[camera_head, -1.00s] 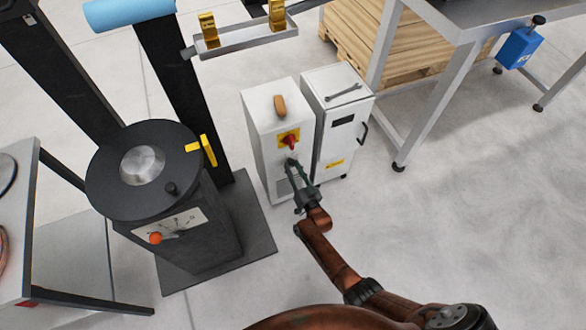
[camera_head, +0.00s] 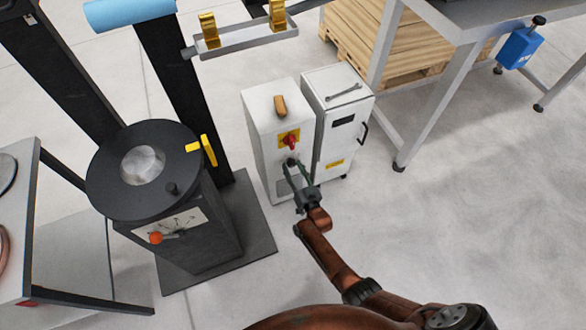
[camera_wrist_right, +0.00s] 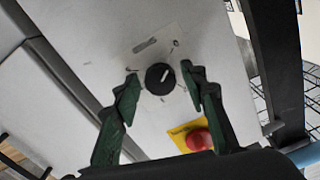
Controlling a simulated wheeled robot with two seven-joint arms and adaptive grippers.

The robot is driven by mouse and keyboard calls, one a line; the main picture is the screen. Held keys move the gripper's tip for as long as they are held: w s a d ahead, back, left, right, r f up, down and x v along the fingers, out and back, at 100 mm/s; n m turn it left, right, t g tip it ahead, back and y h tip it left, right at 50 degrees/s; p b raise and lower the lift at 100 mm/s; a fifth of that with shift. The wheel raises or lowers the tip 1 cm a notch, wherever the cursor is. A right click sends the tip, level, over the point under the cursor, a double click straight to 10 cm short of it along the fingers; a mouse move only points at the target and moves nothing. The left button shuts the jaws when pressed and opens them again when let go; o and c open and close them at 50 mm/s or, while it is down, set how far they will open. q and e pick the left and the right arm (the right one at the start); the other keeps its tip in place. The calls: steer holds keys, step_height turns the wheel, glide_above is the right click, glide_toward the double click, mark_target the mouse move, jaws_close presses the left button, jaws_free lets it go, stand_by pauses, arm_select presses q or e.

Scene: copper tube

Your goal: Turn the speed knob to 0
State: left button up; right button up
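A round black knob (camera_wrist_right: 160,78) with a white pointer line sits on a white cabinet (camera_head: 262,112). In the right wrist view the pointer leans up and slightly right; the small marks around it are too small to read. My right gripper (camera_wrist_right: 160,82) is open, its two green-grey fingers on either side of the knob with a visible gap on each side. In the head view the right gripper (camera_head: 291,168) is at the cabinet's front, below the red switch (camera_head: 291,141). My left gripper is not in view.
The red switch on its yellow plate (camera_wrist_right: 180,131) lies close to the right gripper's fingers. A second white cabinet (camera_head: 340,110) with a wrench on top stands to the right. A black pedestal (camera_head: 120,200) with an orange-knobbed lever (camera_head: 155,238) stands left. Floor at right is clear.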

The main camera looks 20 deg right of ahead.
steer(key=shift+o, duration=0.3)
steer(key=shift+s, duration=0.1)
steer(key=s, duration=1.2)
steer(key=shift+d, duration=0.25)
